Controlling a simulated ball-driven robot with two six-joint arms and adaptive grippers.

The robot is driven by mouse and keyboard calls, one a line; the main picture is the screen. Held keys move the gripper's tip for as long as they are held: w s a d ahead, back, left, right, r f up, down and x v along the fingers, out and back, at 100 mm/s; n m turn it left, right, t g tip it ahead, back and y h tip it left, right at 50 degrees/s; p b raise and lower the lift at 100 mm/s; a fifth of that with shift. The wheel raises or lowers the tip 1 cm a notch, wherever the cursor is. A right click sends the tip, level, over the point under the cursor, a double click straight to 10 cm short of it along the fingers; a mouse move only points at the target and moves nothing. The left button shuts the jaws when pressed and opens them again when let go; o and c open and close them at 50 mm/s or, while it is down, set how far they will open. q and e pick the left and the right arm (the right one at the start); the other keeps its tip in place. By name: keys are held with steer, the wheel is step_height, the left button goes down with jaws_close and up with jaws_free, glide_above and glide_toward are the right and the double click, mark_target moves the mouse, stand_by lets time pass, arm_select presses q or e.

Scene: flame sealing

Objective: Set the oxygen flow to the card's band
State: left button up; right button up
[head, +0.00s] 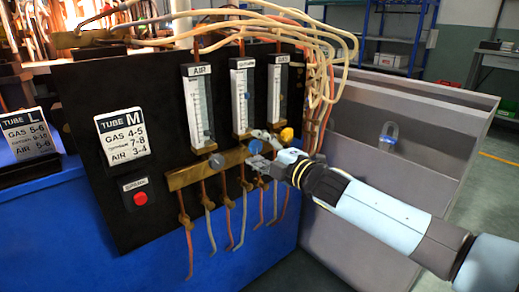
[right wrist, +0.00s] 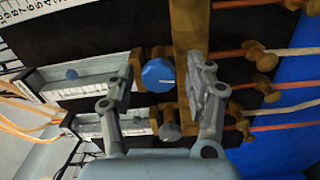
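The middle oxygen flowmeter (head: 242,97) stands upright on the black panel (head: 150,82). Its blue knob (head: 254,146) sits below it. In the right wrist view the blue knob (right wrist: 158,75) lies between the spread fingers of my right gripper (right wrist: 162,88), with gaps visible on both sides. The right gripper (head: 261,149) is open at the knob in the head view. The tube M card (head: 123,134) reads gas 4-5, a middle line 7-8, and air 3-4. My left gripper is out of view.
The air flowmeter (head: 198,105) with a grey knob (head: 216,160) is left; the gas flowmeter (head: 277,95) with a yellow knob (head: 287,135) is right. A brass manifold (head: 190,177) runs below. A red button (head: 140,198) and tube L card (head: 30,133) are farther left.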

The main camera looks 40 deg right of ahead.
steer(key=shift+s, duration=0.15)
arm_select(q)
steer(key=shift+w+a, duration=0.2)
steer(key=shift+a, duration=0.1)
arm_select(e)
steer(key=s, duration=1.1)
steer(key=shift+s+d, duration=0.35)
steer(key=shift+d, duration=0.1)
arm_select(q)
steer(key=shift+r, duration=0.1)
arm_select(e)
steer(key=shift+r, duration=0.1)
